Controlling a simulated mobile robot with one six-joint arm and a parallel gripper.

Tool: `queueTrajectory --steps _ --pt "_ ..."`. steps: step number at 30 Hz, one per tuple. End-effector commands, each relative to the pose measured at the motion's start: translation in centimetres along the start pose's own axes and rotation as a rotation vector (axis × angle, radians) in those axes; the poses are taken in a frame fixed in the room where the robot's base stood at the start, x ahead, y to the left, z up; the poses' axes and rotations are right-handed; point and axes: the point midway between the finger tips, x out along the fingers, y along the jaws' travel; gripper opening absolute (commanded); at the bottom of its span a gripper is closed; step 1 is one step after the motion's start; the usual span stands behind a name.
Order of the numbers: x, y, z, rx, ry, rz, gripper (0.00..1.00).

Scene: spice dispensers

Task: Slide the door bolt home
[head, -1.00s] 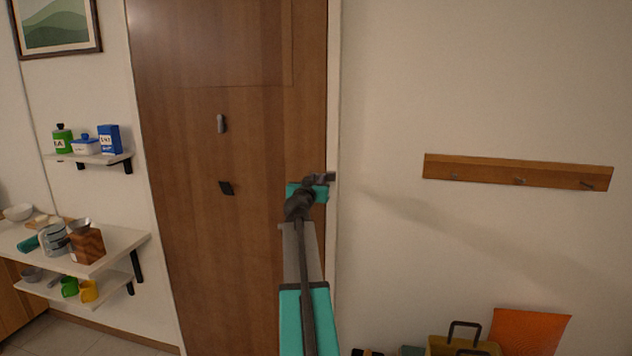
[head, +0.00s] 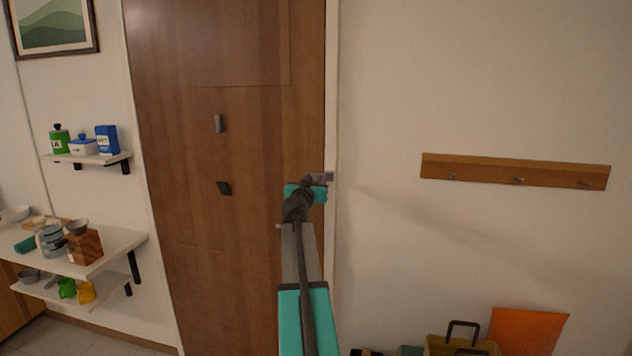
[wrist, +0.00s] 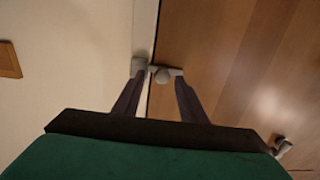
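The wooden door (head: 215,60) fills the left-middle of the head view and the right of the wrist view (wrist: 245,60). In the wrist view, the grey door bolt (wrist: 162,76), with a round knob, sits at the door's edge. A grey block-like keeper (wrist: 142,66) is just left of it on the frame side; it also shows in the head view (head: 329,176). My gripper (wrist: 158,84) is open, its two dark fingers apart on either side of the knob. I cannot tell whether either finger touches it. In the head view, my gripper (head: 318,180) hides most of the bolt.
A grey handle (head: 219,123) and a dark plate (head: 224,188) are on the door. Shelves (head: 115,245) with kitchen things are at left.

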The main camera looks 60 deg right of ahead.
Motion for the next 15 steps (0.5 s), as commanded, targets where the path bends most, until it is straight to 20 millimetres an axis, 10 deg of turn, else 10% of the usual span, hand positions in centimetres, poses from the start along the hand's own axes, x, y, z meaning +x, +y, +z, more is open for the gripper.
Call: queueTrajectory --steps 15 --pt "-5.4 0.0 0.2 0.001 0.001 0.000 0.38"
